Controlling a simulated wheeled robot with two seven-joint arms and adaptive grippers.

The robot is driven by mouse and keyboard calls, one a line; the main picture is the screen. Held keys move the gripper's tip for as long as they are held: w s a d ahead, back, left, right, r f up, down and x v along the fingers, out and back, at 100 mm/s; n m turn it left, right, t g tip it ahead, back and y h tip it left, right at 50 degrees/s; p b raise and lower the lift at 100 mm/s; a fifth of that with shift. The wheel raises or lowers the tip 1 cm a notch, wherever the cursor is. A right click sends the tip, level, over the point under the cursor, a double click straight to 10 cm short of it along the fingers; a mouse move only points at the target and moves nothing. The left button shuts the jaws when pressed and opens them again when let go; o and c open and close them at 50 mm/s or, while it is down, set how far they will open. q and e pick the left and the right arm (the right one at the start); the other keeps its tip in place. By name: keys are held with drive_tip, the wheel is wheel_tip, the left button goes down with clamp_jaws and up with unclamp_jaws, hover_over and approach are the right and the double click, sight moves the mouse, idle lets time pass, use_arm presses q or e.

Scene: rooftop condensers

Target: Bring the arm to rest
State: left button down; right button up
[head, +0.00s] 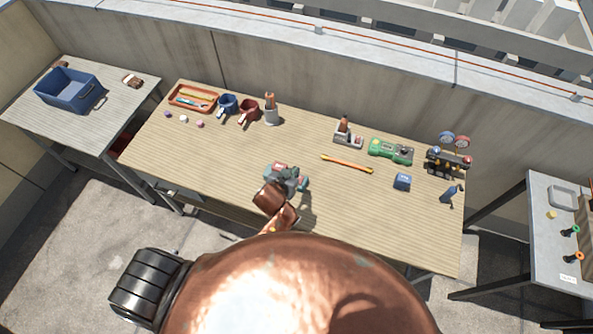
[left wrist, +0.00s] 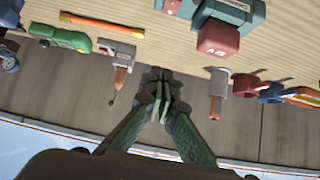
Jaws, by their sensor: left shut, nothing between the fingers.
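My left gripper (head: 286,181) is over the middle of the long wooden workbench (head: 225,160), at the end of my copper-coloured arm. In the left wrist view its dark green fingers (left wrist: 160,82) are together, with nothing between them. My right gripper is not in view.
An orange-yellow bar (head: 347,163), a green device (head: 391,151), a blue block (head: 402,181) and a gauge manifold (head: 448,162) are to the right. A blue crate (head: 70,89) is on the left table.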

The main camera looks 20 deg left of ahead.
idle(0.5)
use_arm(q)
drive_tip(key=s+a+f+g, duration=0.1)
drive_tip(key=s+a+g, duration=0.1)
drive_tip(key=s+a, duration=0.5)
drive_tip(key=s+a+f+g+y, duration=0.1)
drive_tip(key=s+a+g, duration=0.15)
drive_tip(key=s, duration=0.85)
drive_tip(key=s+a+f+g, duration=0.1)
drive_tip(key=s+a+g, duration=0.1)
drive_tip(key=s+a, duration=0.55)
drive_tip(key=s+d+f+g+b, duration=0.1)
drive_tip(key=s+f+b, duration=0.1)
drive_tip(key=f, duration=1.5)
drive_tip(key=s+d+f+b, duration=0.2)
drive_tip(key=f+b, duration=0.1)
drive_tip(key=f, duration=1.5)
use_arm(e)
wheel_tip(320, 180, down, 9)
drive_tip(key=b, duration=0.4)
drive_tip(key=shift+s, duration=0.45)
use_arm(q)
drive_tip(key=s+f+m+g, duration=0.1)
drive_tip(key=s+f, duration=1.8)
drive_tip(key=f, duration=0.2)
drive_tip(key=shift+s+f, duration=0.25)
drive_tip(key=shift+s, duration=0.05)
